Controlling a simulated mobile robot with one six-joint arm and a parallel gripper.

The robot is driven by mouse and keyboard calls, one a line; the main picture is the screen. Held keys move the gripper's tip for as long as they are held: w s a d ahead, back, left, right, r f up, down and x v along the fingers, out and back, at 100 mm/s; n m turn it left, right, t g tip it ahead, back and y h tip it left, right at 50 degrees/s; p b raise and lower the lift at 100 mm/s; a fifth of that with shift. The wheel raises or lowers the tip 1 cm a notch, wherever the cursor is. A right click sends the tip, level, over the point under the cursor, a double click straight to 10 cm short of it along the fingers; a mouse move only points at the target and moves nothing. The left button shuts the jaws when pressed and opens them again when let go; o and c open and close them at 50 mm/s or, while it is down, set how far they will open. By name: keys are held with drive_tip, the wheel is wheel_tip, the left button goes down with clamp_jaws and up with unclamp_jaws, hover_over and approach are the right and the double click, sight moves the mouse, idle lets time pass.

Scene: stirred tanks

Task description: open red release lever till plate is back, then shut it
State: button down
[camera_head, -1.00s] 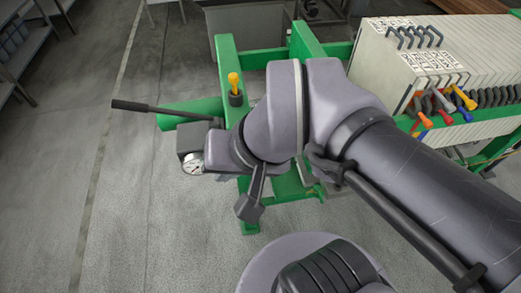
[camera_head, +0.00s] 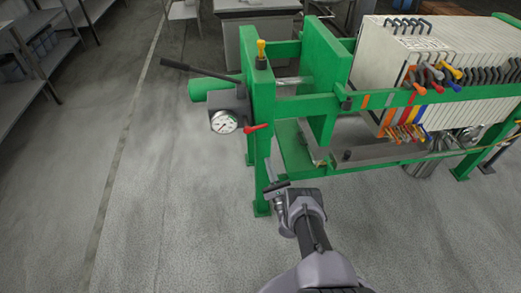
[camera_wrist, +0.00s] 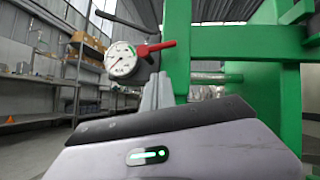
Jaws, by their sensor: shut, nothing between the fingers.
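The red release lever (camera_head: 256,128) sticks out to the right beside the pressure gauge (camera_head: 223,122), at the left end of the press. In the wrist view the lever (camera_wrist: 155,47) points right, just above the upright tip of my gripper (camera_wrist: 158,92). In the head view my gripper (camera_head: 270,172) is shut and empty, below and slightly right of the lever, apart from it. The green pressing plate (camera_head: 322,75) stands upright between the green end frame (camera_head: 262,110) and the white filter plates (camera_head: 400,60). A gap shows between end frame and plate.
A long black pump handle (camera_head: 203,76) reaches left above the gauge. A yellow-topped knob (camera_head: 261,48) stands on the end frame. Green side rails (camera_head: 310,106) run right from the frame. Shelves (camera_head: 40,65) stand at far left; the floor before the press is clear.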

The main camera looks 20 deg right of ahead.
drive_tip(key=s+f+m+h, duration=0.1)
drive_tip(key=s+f+h, duration=0.1)
drive_tip(key=b, duration=0.5)
approach(258, 127)
drive_tip(key=w+d+f, duration=0.3)
drive_tip(key=w, duration=0.1)
drive_tip(key=r, duration=0.1)
drive_tip(key=w+r, duration=0.1)
drive_tip(key=r, duration=0.3)
drive_tip(key=shift+w+a, duration=0.35)
drive_tip(key=shift+a, duration=0.05)
drive_tip(key=shift+r+y+p, duration=0.1)
drive_tip(key=shift+y+p, duration=0.2)
